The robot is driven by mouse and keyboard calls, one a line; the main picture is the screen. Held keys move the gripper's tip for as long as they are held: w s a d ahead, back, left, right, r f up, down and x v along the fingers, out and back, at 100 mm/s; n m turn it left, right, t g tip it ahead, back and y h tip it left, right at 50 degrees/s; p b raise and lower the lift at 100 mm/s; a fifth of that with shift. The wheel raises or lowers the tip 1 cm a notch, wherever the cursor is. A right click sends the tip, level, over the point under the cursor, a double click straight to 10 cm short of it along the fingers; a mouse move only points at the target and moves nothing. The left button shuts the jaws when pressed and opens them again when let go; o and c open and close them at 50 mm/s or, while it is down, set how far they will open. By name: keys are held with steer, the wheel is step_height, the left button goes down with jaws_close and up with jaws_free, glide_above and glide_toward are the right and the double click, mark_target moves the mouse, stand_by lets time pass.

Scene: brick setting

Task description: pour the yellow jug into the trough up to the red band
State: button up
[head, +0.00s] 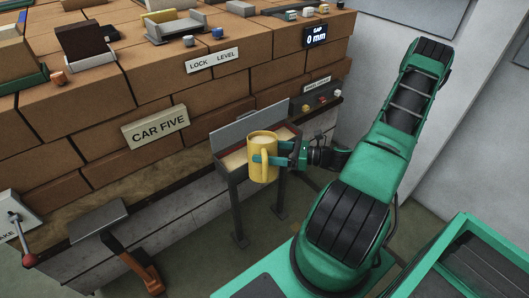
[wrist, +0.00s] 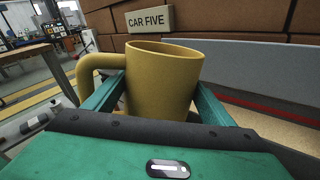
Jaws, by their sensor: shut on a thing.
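The yellow jug (head: 264,143) is upright or nearly so in the head view, with pale contents near its rim. It also fills the middle of the wrist view (wrist: 163,75), handle to the left; its contents are hidden there. My gripper (head: 268,159) is shut on the jug's body, a green finger on each side in the wrist view (wrist: 157,100). The jug is in front of and over the trough (head: 221,164), hiding its middle. The trough has a grey back panel, pale tan material inside and a red band (wrist: 268,106). No stream shows.
A stacked brick wall with a CAR FIVE sign (head: 156,127) rises behind the trough. A small display (head: 316,36) reads 0 mm. A grey plate on an orange support (head: 97,219) and a red-knobbed lever (head: 28,258) stand at lower left.

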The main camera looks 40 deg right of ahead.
mark_target(269, 138)
steer(key=shift+w+d+r+m, duration=0.1)
steer(key=shift+w+r+m, duration=0.1)
steer(key=shift+m, duration=0.1)
steer(key=shift+w+d+f+m+g, duration=0.2)
steer(key=shift+w+d+m+g, duration=0.1)
steer(key=shift+w+m, duration=0.3)
stand_by(0.6)
steer(key=shift+w+d+r+m+g, duration=0.3)
steer(key=shift+w+r+m, duration=0.2)
steer(key=shift+m, duration=0.3)
stand_by(0.6)
steer(key=shift+w+d+f+m+g, duration=0.1)
steer(key=shift+f+m+g, duration=0.3)
steer(key=shift+f+m, duration=0.4)
stand_by(0.8)
steer(key=shift+r+m+g, duration=0.3)
steer(key=shift+r+m, duration=0.15)
steer(key=shift+m, duration=0.15)
stand_by(0.4)
steer(key=shift+w+d+f+m+g, duration=0.15)
steer(key=shift+f+m+g, duration=0.15)
steer(key=shift+m, duration=0.3)
steer(key=shift+w+r+m+g, duration=0.15)
steer(key=shift+r+m+g, duration=0.15)
steer(key=shift+r+m, duration=0.35)
steer(key=shift+w+d+f+m+g, duration=0.3)
steer(key=shift+w+d+m, duration=0.15)
steer(key=shift+w, duration=0.15)
stand_by(0.6)
